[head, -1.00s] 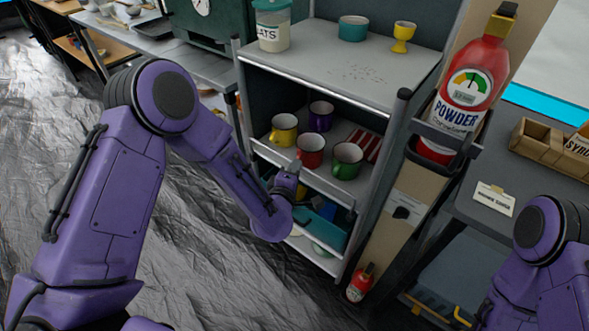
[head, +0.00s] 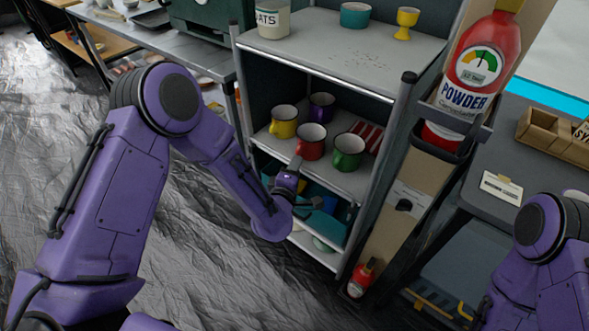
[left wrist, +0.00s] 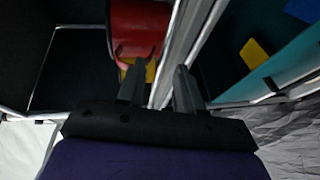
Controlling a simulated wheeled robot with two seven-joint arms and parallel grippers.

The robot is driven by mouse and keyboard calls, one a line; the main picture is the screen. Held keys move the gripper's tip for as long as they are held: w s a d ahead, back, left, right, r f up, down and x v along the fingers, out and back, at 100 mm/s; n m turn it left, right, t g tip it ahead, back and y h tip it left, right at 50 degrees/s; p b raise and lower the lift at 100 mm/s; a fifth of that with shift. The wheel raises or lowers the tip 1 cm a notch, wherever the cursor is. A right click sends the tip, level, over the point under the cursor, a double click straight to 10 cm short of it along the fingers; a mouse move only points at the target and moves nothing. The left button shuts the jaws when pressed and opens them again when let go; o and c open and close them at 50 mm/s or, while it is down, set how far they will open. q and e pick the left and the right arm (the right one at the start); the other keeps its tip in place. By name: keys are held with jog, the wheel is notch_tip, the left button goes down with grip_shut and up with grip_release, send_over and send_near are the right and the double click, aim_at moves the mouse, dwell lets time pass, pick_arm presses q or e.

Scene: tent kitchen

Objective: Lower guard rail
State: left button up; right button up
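A grey shelf unit (head: 372,170) stands in the middle of the head view. Its mug shelf holds a yellow mug (head: 283,122), a purple mug (head: 321,107), a red mug (head: 310,142) and a green mug (head: 347,153). Pale metal strips (left wrist: 186,45) run diagonally in the left wrist view; I cannot tell the guard rail from the shelf edge. My left gripper (head: 303,186) is at the front of this shelf, below the red mug. Its fingers (left wrist: 158,88) are apart, close to the strips; contact is unclear. My right gripper is out of view.
A lower shelf holds a teal container (head: 322,228). A large red powder extinguisher (head: 478,68) hangs on a post to the right, with a small red bottle (head: 362,277) below. A jar (head: 273,20), a teal bowl (head: 355,15) and a yellow egg cup (head: 406,22) stand on top.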

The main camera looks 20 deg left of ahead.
aim_at(298, 153)
pick_arm(q)
notch_tip(298, 153, up, 4)
jog(key=p, duration=0.3)
jog(key=shift+f, duration=0.1)
jog(key=s+r, duration=0.1)
jog(key=s, duration=1)
jog(key=s+a+f+m+g+y, duration=0.1)
jog(key=s+a+f+m+g, duration=0.3)
jog(key=s+f, duration=0.4)
jog(key=s+a+f+m+g, duration=0.4)
jog(key=s+f, duration=0.3)
jog(key=f, duration=0.2)
jog(key=shift+s+a+f+m+g+y, duration=0.3)
jog(key=shift+s+a+m+g+y, duration=0.1)
jog(key=shift+a+g, duration=0.3)
